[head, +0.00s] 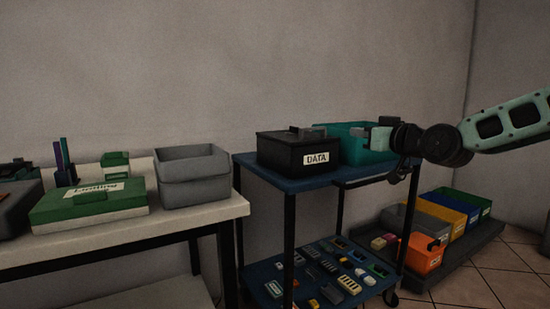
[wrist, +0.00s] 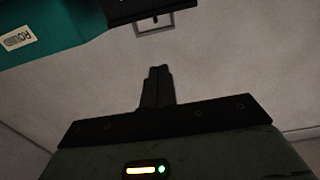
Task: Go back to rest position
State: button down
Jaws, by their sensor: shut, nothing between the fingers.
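My gripper (head: 385,124) is at the end of my arm, which reaches in from the right in the head view. It is over the teal bin (head: 357,146) on the blue cart's top, in front of part of it. In the wrist view my gripper's dark fingers (wrist: 158,70) are together with nothing between them. The teal bin with a white label (wrist: 45,35) shows at the upper left of the wrist view, apart from the fingers.
A black DATA box (head: 295,152) sits left of the teal bin on the cart (head: 285,181). Small parts lie on its lower shelf. A white table (head: 130,233) with a grey bin (head: 193,178) and a green box (head: 90,204) stands left. Coloured bins (head: 455,212) are on the floor at right.

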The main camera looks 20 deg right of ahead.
jog(key=shift+a, duration=0.1)
jog(key=s+a+f+n+g+y, duration=0.15)
jog(key=a+f+g, duration=0.25)
jog(key=a+f, duration=0.55)
jog(key=s+a+f+n+g, duration=0.25)
jog(key=a+f+g, duration=0.25)
jog(key=a+f, duration=0.45)
jog(key=s+a+f+g+h, duration=0.1)
jog(key=s+a+f+g, duration=0.15)
jog(key=s, duration=0.25)
jog(key=s+a+f+g, duration=0.1)
jog(key=s+a+f, duration=0.25)
jog(key=s, duration=0.25)
jog(key=s+a+n+g+h, duration=0.25)
jog(key=s+g, duration=0.25)
jog(key=s, duration=1.4)
notch_tip(320, 180, up, 33)
jog(key=m+p, duration=0.1)
jog(key=p, duration=3.1)
jog(key=shift+s+h, duration=0.25)
jog(key=shift+h, duration=0.15)
